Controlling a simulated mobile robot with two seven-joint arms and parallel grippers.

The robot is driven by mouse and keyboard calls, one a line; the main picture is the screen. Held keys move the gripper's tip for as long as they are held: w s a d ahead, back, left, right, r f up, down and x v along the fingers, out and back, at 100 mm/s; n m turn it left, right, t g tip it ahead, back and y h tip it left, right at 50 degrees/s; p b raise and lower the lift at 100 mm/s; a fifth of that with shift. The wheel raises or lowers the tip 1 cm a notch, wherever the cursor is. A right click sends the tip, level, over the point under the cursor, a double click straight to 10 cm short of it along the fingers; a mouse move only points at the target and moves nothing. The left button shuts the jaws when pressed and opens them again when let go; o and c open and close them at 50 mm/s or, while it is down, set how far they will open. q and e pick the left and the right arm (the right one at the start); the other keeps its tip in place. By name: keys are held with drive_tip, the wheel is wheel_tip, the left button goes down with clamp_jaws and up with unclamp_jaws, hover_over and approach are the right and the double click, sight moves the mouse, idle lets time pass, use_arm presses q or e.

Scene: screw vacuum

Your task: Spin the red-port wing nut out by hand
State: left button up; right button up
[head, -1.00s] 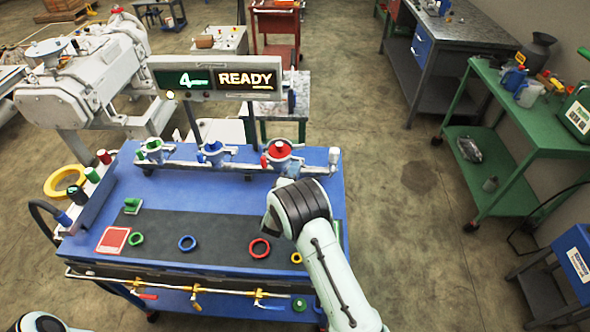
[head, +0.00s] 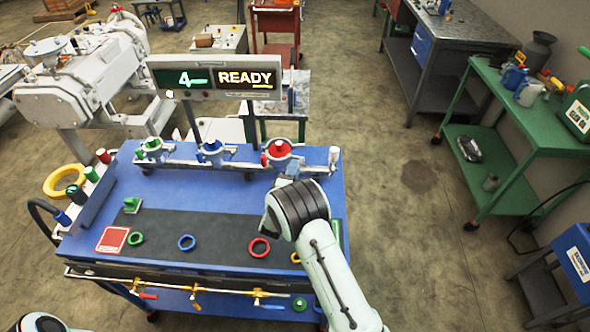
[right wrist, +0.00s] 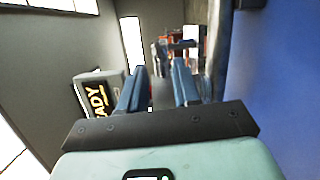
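The red port (head: 278,149) is at the right end of the row of three ports at the back of the blue bench. Its red cap faces up, and a pale pipe runs to its right. I cannot make out its wing nut separately. My right gripper (head: 286,170) is just in front of this port, mostly hidden behind my own wrist in the head view. In the right wrist view its two blue-grey fingers (right wrist: 161,82) stand apart, with no held object visible between them. My left gripper is out of view.
The blue port (head: 212,151) and green port (head: 153,150) stand to the left. A dark mat (head: 215,232) on the bench (head: 325,200) carries green, blue and red rings. A display (head: 217,78) reading "4" and "READY" stands above the ports.

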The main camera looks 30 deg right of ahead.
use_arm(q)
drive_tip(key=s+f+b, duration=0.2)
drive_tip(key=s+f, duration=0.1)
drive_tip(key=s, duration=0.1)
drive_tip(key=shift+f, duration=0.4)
use_arm(e)
drive_tip(key=v, duration=1.2)
drive_tip(key=shift+s, duration=0.3)
drive_tip(key=shift+a, duration=0.1)
